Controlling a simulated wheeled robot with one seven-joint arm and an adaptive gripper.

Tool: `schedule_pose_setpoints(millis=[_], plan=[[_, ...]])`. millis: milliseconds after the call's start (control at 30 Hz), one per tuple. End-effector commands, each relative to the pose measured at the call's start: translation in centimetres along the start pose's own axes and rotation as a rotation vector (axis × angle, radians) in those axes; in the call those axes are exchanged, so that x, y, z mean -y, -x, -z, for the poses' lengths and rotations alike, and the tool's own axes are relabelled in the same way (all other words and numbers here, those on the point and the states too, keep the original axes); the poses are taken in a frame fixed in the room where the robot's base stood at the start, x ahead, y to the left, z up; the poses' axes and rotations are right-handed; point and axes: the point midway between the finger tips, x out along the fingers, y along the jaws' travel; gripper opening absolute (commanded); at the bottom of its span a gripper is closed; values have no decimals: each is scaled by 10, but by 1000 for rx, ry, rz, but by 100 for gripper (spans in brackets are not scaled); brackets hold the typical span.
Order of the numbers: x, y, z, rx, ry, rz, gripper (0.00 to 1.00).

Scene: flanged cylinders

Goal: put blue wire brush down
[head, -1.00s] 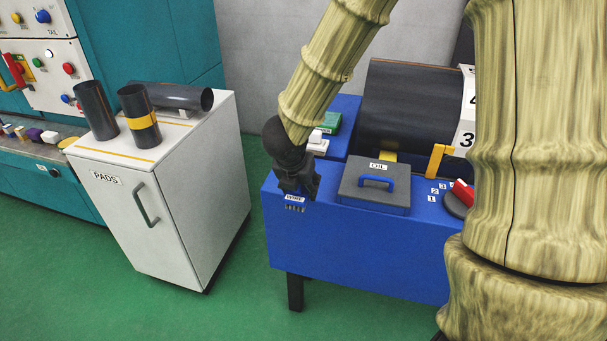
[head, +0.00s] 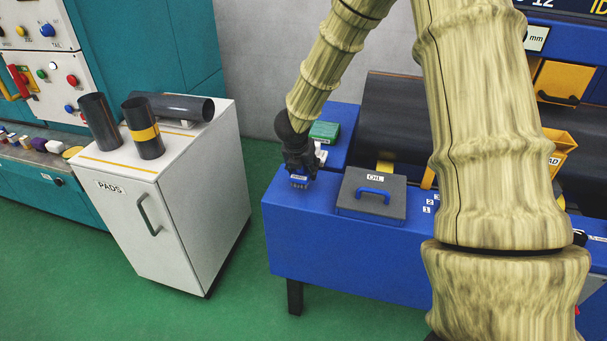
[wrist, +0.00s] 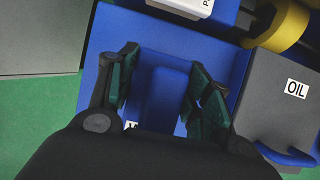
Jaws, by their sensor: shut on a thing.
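The blue wire brush (head: 299,182) is in my gripper (head: 298,168), which is shut on it. I cannot tell whether the bristles touch the bench top. In the wrist view the brush's blue body (wrist: 166,95) lies between the dark green finger pads of my gripper (wrist: 160,92), with blue bench surface around it. My wrist hides its lower part.
A green box (head: 325,131) and a white item (head: 320,155) are just behind my gripper. A dark roller (head: 400,120) lies behind the OIL box. A white PADS cabinet (head: 180,215) with dark cylinders (head: 145,135) stands left, across a floor gap. Bench top left of the OIL box is largely bare.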

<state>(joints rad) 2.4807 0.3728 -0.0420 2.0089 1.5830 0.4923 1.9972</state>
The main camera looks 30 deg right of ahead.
Motion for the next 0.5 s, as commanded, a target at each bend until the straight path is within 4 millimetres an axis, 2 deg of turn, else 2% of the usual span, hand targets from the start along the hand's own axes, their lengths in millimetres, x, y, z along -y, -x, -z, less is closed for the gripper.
schedule_pose_setpoints(millis=[200,500], plan=[[1,-22,11,-1,3,3,27],[0,-28,14,0,0,1,27]])
